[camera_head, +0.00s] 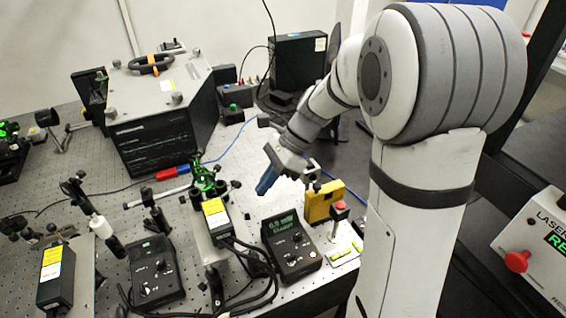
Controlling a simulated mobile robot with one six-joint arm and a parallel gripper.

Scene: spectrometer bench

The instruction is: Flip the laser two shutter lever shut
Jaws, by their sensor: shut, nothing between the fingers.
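My gripper (267,183) is shut and empty, with its blue fingers pointing down and left above the optical bench. It is in the air to the right of a green-lit optic (204,178) and above a black box with a green display (290,247). A laser head with a yellow label (217,216) stands left of that box, and another labelled laser head (55,270) lies at the lower left. I cannot tell which laser is number two. No shutter lever shows clearly enough to tell whether it is open or shut.
A yellow block (322,202) and a red-topped post (340,211) stand close below right of my gripper. A black-sided instrument (158,110) stands behind left. Dark cables (250,262) cross the front. A white panel with a red knob (517,261) is at far right.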

